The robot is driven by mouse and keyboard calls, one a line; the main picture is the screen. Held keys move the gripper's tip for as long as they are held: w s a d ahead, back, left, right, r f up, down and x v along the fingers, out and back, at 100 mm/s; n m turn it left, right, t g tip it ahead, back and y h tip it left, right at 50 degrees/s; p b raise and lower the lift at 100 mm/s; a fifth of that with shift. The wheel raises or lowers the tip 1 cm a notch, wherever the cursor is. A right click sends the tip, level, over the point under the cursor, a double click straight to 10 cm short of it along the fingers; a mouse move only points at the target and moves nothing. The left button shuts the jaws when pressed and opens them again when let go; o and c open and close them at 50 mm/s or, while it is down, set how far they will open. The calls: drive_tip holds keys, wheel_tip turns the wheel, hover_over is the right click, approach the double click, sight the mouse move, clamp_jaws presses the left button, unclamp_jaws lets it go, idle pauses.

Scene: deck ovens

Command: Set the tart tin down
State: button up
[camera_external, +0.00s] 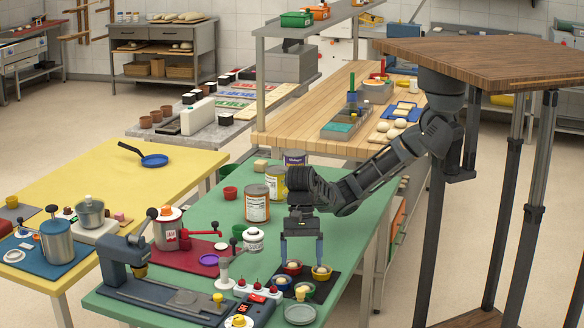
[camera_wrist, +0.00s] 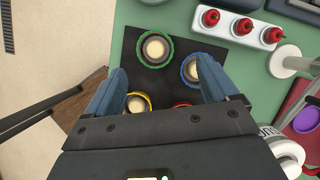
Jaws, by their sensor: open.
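Several tart tins with pale centres stand on a black mat (camera_wrist: 163,78) on the green table (camera_external: 195,235). In the wrist view the green tin (camera_wrist: 168,39) is at the top, the blue tin (camera_wrist: 189,79) is right, the yellow tin (camera_wrist: 148,97) is lower left, and the red tin (camera_wrist: 181,105) is partly hidden by my gripper. The external view shows the red tin (camera_external: 291,269), yellow tin (camera_external: 321,273), blue tin (camera_external: 282,283) and green tin (camera_external: 304,291). My gripper (camera_external: 302,262) points down, open and empty, over the red and yellow tins. Contact with them cannot be told.
A grey dish (camera_external: 300,314) sits near the table's front edge. A white jar (camera_external: 253,240) and tall cans (camera_external: 257,204) stand left of my gripper. The table edge is close on the right.

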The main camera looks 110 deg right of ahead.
drive_tip(key=x, duration=0.7)
drive_tip(key=shift+s+a+f+p, duration=0.15)
drive_tip(key=shift+s+f+p, duration=0.1)
drive_tip(key=shift+s+p, duration=0.1)
drive_tip(key=shift+c, duration=0.2)
drive_tip(key=c, duration=1.1)
drive_tip(key=shift+r, duration=0.1)
drive_tip(key=shift+c, duration=0.2)
drive_tip(key=shift+r, duration=0.4)
drive_tip(key=v, duration=0.3)
drive_tip(key=shift+w+a+r, duration=0.2)
drive_tip(key=shift+r, duration=0.2)
drive_tip(key=s+d+r+b, duration=0.1)
drive_tip(key=s+d+r, duration=0.3)
drive_tip(key=d, duration=0.6)
wheel_tip(320, 180, up, 3)
drive_tip(key=shift+s+f+b, duration=0.2)
drive_tip(key=shift+b, duration=0.2)
